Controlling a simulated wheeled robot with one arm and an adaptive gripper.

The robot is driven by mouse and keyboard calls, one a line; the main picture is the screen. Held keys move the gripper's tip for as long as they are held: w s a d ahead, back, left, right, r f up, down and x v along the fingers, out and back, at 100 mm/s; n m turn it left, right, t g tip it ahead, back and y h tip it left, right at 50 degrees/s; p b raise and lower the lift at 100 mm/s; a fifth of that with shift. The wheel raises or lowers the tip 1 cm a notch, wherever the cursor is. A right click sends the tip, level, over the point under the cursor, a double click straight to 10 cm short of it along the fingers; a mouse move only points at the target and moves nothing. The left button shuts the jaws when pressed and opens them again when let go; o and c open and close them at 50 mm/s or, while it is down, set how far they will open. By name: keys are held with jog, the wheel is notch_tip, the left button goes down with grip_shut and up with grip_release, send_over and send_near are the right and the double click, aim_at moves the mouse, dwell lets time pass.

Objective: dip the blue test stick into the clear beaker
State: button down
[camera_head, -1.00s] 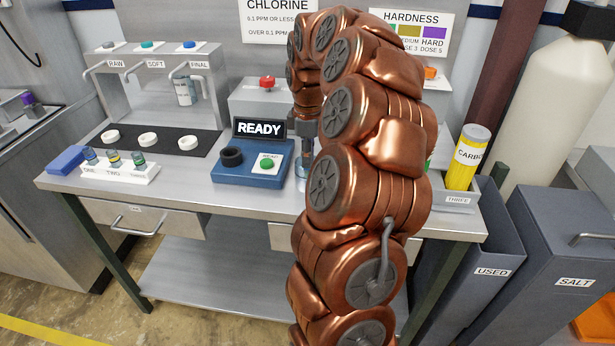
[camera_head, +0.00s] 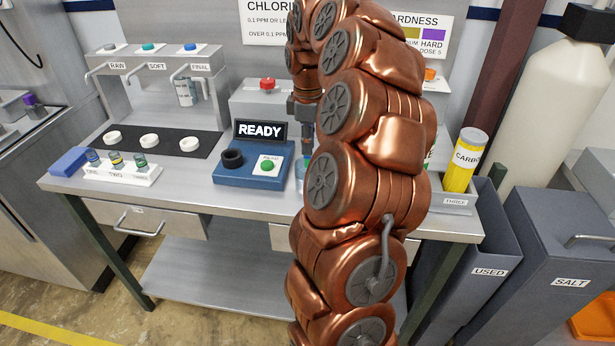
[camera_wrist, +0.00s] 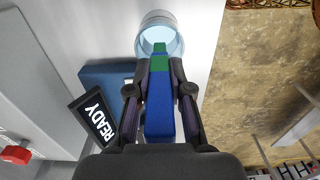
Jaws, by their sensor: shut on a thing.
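My gripper (camera_wrist: 160,82) is shut on the blue test stick (camera_wrist: 160,112), seen in the wrist view. The stick's far end is green and points at the clear beaker (camera_wrist: 158,20). The green tip overlaps the beaker's near rim in that view; I cannot tell whether it is inside or above. In the head view my gripper (camera_head: 305,140) points down over the counter. The beaker (camera_head: 299,172) is just below it, largely hidden behind my arm.
A blue READY tester (camera_head: 228,176) stands left of the beaker. A white rack (camera_head: 130,175) with small vials and a row of white discs on a black mat (camera_head: 170,139) lie further left. A yellow carbon container (camera_head: 461,178) stands at right.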

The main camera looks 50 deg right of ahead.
jog(key=shift+r+p, duration=1.15)
jog(key=shift+r, duration=1.65)
